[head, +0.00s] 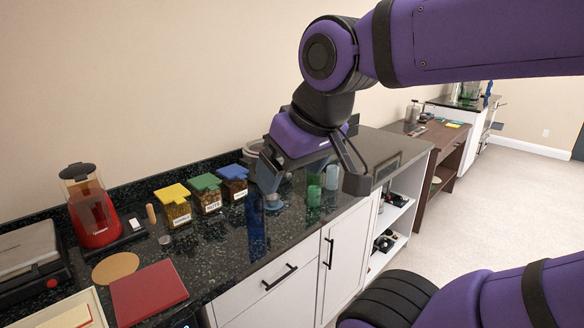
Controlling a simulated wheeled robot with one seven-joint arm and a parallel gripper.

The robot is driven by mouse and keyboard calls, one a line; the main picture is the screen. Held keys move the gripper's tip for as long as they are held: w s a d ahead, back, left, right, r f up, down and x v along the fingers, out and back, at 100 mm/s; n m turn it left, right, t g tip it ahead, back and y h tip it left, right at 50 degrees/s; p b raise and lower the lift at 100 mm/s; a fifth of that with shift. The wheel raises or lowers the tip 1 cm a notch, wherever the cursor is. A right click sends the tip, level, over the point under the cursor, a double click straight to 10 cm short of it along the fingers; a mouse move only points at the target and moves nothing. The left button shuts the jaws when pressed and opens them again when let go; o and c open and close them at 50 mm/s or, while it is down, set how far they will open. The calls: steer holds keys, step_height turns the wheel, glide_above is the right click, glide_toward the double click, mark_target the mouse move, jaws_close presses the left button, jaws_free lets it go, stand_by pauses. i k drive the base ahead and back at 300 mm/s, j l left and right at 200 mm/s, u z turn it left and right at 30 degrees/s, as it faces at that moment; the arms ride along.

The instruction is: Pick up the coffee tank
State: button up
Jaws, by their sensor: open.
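No object is clearly marked as the coffee tank. The closest match I see is a clear, red-bottomed container (92,212) with a dark lid, upright at the left of the dark counter. My gripper (312,185) is open and empty, pointing down over the right part of the counter, well to the right of that container. Two green glasses (313,196) stand near and partly between its fingers in the picture; I cannot tell the depth gap. A round metallic object behind the gripper is mostly hidden.
Jars with yellow (172,194), green (205,182) and blue lids (233,172) stand between container and gripper. A red board (148,292) and a round tan coaster (115,268) lie in front. A grey appliance (32,258) is at far left. A brown table (450,140) stands beyond.

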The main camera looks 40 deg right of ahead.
mark_target(333, 167)
steer(key=z, duration=1.3)
